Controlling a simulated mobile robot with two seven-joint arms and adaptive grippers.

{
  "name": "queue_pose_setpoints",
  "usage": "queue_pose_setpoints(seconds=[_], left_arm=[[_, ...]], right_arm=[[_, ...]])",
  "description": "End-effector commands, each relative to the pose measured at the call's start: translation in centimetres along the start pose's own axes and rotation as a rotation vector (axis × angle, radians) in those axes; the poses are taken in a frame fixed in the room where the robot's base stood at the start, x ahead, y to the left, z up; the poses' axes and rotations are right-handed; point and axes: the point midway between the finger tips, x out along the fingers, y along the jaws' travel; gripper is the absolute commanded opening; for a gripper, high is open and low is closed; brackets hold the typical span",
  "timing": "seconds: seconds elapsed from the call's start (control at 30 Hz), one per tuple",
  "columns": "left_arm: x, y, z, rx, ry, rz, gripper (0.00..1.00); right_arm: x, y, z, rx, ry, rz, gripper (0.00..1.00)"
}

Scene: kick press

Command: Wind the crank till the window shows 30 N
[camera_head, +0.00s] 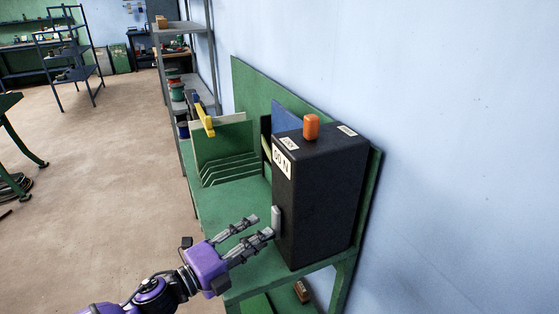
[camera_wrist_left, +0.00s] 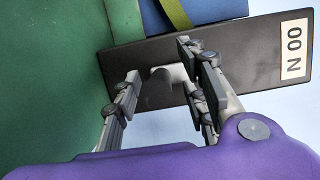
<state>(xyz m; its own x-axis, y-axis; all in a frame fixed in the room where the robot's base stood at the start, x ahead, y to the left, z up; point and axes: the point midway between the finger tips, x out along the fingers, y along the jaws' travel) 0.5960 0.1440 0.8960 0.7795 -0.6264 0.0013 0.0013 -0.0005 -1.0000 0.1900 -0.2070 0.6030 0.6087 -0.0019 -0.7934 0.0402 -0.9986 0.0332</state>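A black box (camera_head: 322,190) stands on the green bench. Its white window label (camera_head: 281,162) seems to read 00 N; in the left wrist view the window (camera_wrist_left: 294,45) also reads 00 N, turned sideways. A small grey crank handle (camera_head: 276,217) sticks out low on the box's front face. My left gripper (camera_head: 260,226) is open just in front of the handle. In the left wrist view the pale handle (camera_wrist_left: 168,84) shows between its spread fingers, with no clear contact. My right gripper is not in view.
An orange block (camera_head: 311,127) sits on top of the box. A blue wall (camera_head: 440,120) closes the right side; floor at left is open.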

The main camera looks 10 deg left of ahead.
Motion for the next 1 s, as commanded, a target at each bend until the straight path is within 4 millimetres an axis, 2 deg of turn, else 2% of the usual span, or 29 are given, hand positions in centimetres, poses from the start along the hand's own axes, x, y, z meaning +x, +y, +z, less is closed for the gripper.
queue_pose_setpoints(seconds=[0.8, 1.0], left_arm=[[-6.0, 0.1, 0.0, -0.002, -0.001, 0.002, 0.39], [-7.0, 0.1, 0.0, -0.001, 0.0, 0.001, 0.39]], right_arm=[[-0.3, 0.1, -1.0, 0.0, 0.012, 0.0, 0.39], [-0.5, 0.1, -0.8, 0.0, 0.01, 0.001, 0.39]])
